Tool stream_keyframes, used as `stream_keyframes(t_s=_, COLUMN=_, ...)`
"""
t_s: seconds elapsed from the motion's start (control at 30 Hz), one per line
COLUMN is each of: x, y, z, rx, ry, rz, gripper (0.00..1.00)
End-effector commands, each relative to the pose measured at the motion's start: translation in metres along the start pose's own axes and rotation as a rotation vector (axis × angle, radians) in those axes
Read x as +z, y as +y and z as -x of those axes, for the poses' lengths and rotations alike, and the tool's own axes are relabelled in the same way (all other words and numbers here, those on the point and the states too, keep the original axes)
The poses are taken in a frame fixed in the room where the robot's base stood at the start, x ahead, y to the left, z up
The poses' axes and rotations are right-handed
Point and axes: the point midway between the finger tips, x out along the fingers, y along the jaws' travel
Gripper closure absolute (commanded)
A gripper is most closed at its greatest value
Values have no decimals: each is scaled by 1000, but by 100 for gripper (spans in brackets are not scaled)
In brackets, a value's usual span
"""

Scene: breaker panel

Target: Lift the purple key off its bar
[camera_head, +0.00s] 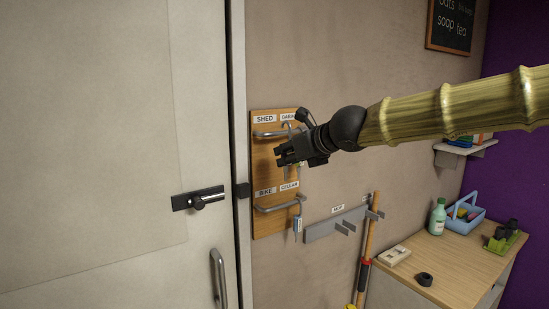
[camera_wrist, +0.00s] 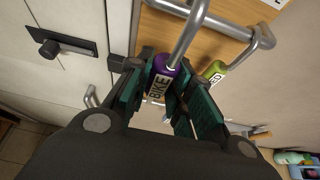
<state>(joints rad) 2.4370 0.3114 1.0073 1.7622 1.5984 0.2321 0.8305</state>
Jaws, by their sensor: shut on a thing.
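The purple key (camera_wrist: 158,78), with a dark tag reading BIKE, sits between my gripper's fingers in the wrist view. My gripper (camera_wrist: 163,102) is shut on it. A thick silver shank runs up from the purple key across the silver bar (camera_wrist: 222,25); I cannot tell whether it still touches the bar. In the head view my gripper (camera_head: 282,155) is in front of the wooden key board (camera_head: 262,222), between its upper bar (camera_head: 268,134) and lower bar (camera_head: 275,208). The purple key is hidden there.
A yellow-green key (camera_wrist: 215,71) is close to the right of my fingers. A blue key (camera_head: 297,224) hangs at the lower bar's right end. A door with a latch (camera_head: 198,198) is left of the board. A grey rack (camera_head: 335,224) and a broom (camera_head: 368,240) are right.

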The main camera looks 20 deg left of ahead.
Motion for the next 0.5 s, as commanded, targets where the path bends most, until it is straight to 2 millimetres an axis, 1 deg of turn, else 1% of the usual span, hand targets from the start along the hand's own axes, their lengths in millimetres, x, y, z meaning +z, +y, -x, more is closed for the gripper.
stream_keyframes(t_s=0.5, x=-13, y=0, z=28, rx=0, ry=-1, rz=0, gripper=100)
